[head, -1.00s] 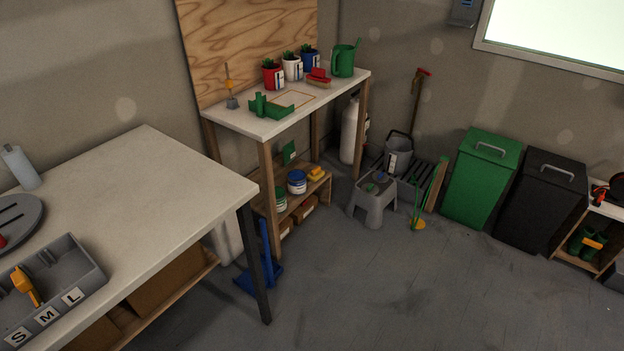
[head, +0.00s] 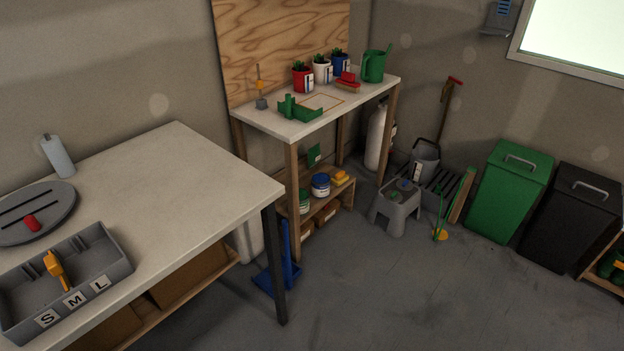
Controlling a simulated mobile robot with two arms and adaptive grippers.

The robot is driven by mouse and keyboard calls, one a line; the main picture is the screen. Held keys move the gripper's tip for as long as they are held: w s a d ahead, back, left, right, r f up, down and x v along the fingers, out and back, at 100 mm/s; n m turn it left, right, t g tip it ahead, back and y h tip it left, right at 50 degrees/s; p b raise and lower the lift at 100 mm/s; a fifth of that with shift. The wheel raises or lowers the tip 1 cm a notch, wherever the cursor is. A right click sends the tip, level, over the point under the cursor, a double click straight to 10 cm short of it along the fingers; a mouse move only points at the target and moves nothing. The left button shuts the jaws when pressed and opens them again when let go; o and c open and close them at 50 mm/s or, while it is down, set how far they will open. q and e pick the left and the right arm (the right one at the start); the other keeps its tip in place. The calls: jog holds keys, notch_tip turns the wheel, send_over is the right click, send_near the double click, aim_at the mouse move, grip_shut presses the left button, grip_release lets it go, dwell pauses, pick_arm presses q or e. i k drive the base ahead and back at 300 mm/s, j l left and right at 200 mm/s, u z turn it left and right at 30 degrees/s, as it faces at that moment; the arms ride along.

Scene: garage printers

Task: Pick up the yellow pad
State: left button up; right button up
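A small yellow block-like thing (head: 341,177), which looks like the yellow pad, lies on the lower wooden shelf (head: 325,200) of the potting bench. It is small in view, and its exact shape is hard to tell. It sits just right of a blue-and-white can (head: 320,184). Neither of my grippers is in view.
The near white table (head: 190,180) fills the left, with a grey tray (head: 112,250) marked S, M, L on it. A blue thing (head: 285,270) stands on the floor beside its leg. A grey stool (head: 396,205) stands right of the bench. Floor (head: 400,300) in front is clear.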

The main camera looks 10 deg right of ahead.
aim_at(341, 177)
jog(key=i+l+u, duration=0.15)
jog(key=u, duration=0.2)
jog(key=i+l+u, duration=0.15)
jog(key=l+u, duration=0.2)
jog(key=i+l+u, duration=0.1)
jog(key=u, duration=0.25)
jog(key=i+l+u, duration=0.2)
jog(key=l+u, duration=0.15)
jog(key=l, duration=1.2)
jog(key=l+u, duration=0.3)
jog(key=l, duration=1.25)
jog(key=i, duration=0.05)
